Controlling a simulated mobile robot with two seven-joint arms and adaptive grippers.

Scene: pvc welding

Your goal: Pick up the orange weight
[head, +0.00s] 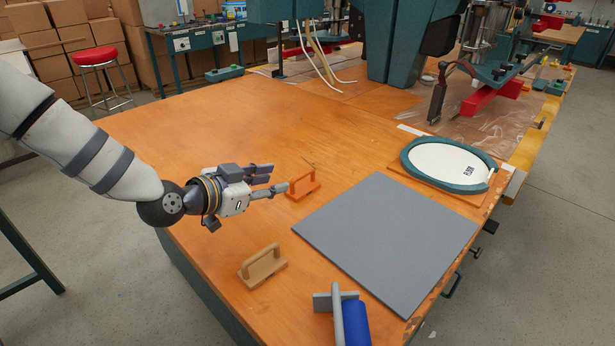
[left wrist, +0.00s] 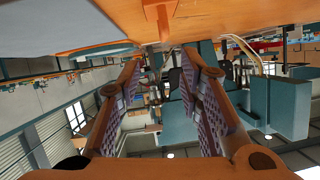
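The orange weight (head: 303,186), a flat block with a raised handle, stands on the wooden table (head: 190,120), just left of the grey mat. My left gripper (head: 278,180) comes in from the left. Its two fingers are apart and empty, with their tips close to the left side of the weight. I cannot tell whether they touch it. In the left wrist view, which is upside down, the orange weight (left wrist: 161,14) is at the top centre, beyond the open fingers (left wrist: 160,62), with nothing between them. My right gripper is not in view.
A tan handled block (head: 262,268) and a grey handled piece beside a blue cylinder (head: 356,324) are nearer. The grey mat (head: 385,240) lies right of the weight. A teal oval frame (head: 449,163) and a large teal machine (head: 400,45) are behind. The table's left part is clear.

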